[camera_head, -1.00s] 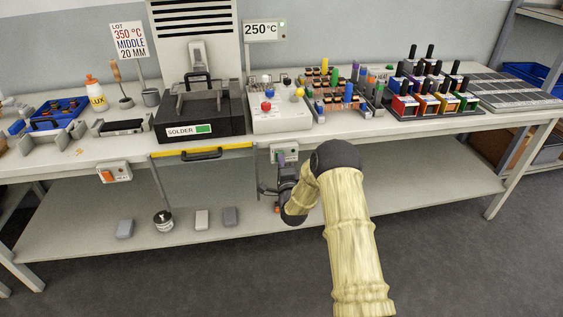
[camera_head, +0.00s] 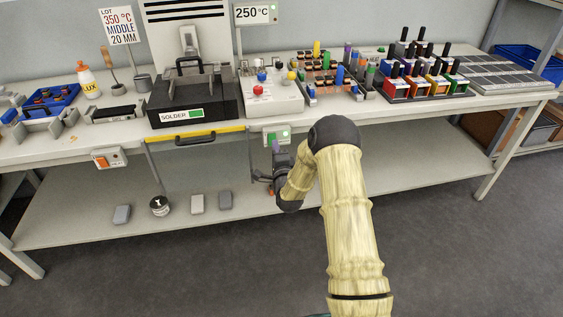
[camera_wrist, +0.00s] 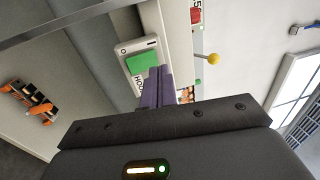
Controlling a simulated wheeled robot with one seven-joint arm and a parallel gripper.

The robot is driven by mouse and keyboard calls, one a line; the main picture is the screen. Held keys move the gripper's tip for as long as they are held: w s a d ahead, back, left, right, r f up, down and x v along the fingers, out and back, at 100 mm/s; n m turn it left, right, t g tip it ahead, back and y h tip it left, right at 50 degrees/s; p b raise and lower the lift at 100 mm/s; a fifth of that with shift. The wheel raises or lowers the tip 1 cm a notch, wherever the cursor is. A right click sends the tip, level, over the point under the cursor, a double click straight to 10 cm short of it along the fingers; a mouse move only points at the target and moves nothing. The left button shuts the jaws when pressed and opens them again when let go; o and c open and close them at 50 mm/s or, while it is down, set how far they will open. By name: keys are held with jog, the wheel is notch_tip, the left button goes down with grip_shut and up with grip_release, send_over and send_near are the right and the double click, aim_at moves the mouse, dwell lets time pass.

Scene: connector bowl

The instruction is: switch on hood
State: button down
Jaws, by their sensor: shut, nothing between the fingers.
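In the wrist view the box (camera_wrist: 125,49) shows a large green rocker (camera_wrist: 142,62) and a partly hidden label beginning "HO". My gripper (camera_head: 276,146) is in front of the box in the head view. Its purple fingers (camera_wrist: 159,74) are together and empty, with the tips beside the rocker's edge in the wrist view. I cannot tell whether they touch it. The grey vented hood (camera_head: 188,12) stands at the back of the bench.
A similar box with an orange rocker (camera_head: 102,161) is on the bench edge at left. Above are a black solder unit (camera_head: 190,100) and a panel with coloured knobs (camera_head: 275,98). The lower shelf holds several small items.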

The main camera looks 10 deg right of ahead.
jog(key=s+r, duration=0.2)
jog(key=s, duration=0.8)
jog(key=shift+a, duration=0.25)
jog(key=shift+w, duration=0.1)
jog(key=s+a+r+n+g, duration=0.1)
jog(key=s+r+n+g, duration=0.1)
jog(key=s+n+g, duration=0.95)
jog(key=s+r+n+g, duration=0.2)
jog(key=s+n+g, duration=0.45)
jog(key=s, duration=1.05)
notch_tip(320, 180, up, 21)
jog(key=p, duration=2.1)
jog(key=shift+w+a+t+y+p, duration=0.15)
jog(key=shift+t+y+p, duration=0.15)
jog(key=shift+t+p, duration=0.1)
